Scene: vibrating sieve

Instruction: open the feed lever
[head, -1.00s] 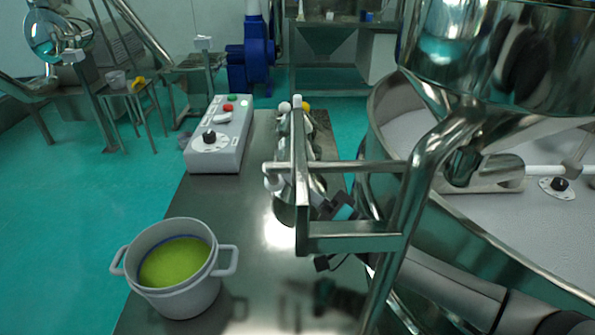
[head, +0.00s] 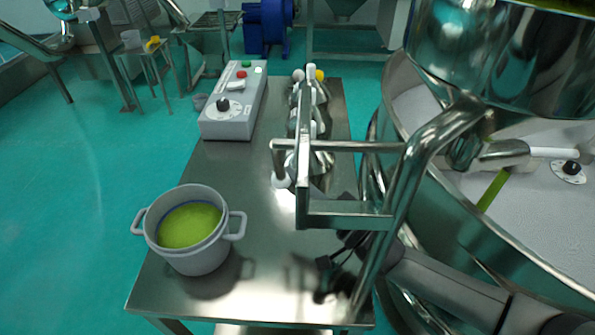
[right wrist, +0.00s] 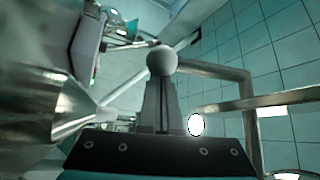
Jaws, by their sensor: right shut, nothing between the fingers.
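The feed lever appears to be the metal bar with a white ball knob (head: 281,180) at the left end of a horizontal rod. The rod runs right to the pipe frame. In the right wrist view, a pale ball knob (right wrist: 163,60) shows just beyond the finger tips. My right gripper (head: 348,242) is low behind the frame, partly hidden, below and right of the knob. Its fingers show in the right wrist view (right wrist: 161,100), shut with nothing between them. Whether they touch the knob I cannot tell. My left gripper is out of view.
A grey pot (head: 190,258) with green contents stands on the steel table (head: 255,285). A control box (head: 230,122) is behind it. The large sieve (head: 545,225) is at right, with a green strip (head: 492,190) over its pale surface. The table's front middle is clear.

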